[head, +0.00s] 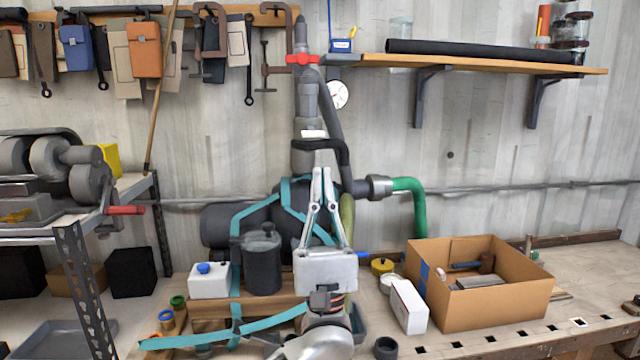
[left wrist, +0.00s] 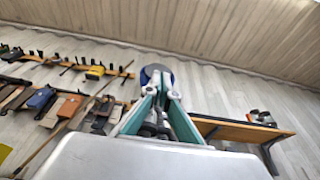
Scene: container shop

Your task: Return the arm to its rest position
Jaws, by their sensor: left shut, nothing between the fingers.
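My left gripper (head: 322,172) stands upright near the middle of the head view, in front of the grey pipe and pump. Its fingers point up and are shut with nothing between them. In the left wrist view, the left gripper (left wrist: 157,76) points towards the upper wall and ceiling, with its fingertips together. My left arm comes up from the bottom of the head view below it. My right gripper does not show in either view.
A workbench (head: 470,343) holds an open cardboard box (head: 497,308), a white carton (head: 408,306), a dark canister (head: 262,262) and a white jug (head: 209,281). A shelf (head: 480,63) hangs at upper right. A metal rack (head: 75,270) stands at left.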

